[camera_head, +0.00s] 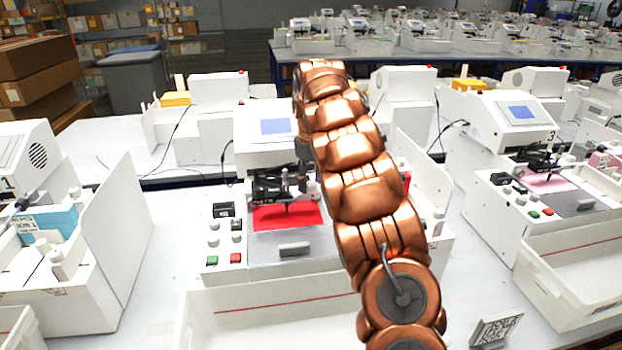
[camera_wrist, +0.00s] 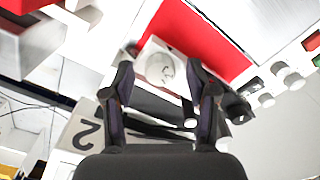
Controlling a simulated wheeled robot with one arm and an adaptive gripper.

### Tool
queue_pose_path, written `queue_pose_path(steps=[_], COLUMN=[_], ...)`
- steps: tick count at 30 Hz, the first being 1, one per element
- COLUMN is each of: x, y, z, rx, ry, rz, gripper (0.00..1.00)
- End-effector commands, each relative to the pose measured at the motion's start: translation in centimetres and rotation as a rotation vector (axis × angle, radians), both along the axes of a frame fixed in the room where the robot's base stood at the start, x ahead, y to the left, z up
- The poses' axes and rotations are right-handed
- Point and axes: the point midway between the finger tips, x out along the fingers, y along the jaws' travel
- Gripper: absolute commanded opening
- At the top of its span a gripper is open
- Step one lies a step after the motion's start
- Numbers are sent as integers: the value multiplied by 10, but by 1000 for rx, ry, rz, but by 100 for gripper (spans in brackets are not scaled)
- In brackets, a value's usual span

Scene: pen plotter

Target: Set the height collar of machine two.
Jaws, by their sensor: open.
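Machine two (camera_head: 262,268) stands in the middle of the head view, white, with a blue screen and a red sheet (camera_head: 270,218) on its bed. Its dark pen carriage (camera_head: 272,188) sits over the sheet. My copper arm crosses in front and hides its right part. In the wrist view, my gripper (camera_wrist: 160,72) is open, its dark fingers on either side of a pale round part (camera_wrist: 158,68) on a light block over the red sheet. This may be the height collar; I cannot tell if a finger touches it. The numeral 2 (camera_wrist: 87,136) shows upside down at lower left.
Machine one (camera_head: 75,270) is at the left and machine three (camera_head: 510,125) at the right. A white tray (camera_head: 215,310) lies before machine two, and a code tag (camera_head: 496,330) is on the table beside it.

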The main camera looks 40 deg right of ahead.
Motion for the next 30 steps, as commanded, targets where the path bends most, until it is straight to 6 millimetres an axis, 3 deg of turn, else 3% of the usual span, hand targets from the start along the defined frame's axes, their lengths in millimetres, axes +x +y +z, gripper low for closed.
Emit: queue_pose_path(steps=[30], x=[-1], y=[-1], z=[3], rx=[-1], ry=[0], rz=[303], gripper=[57])
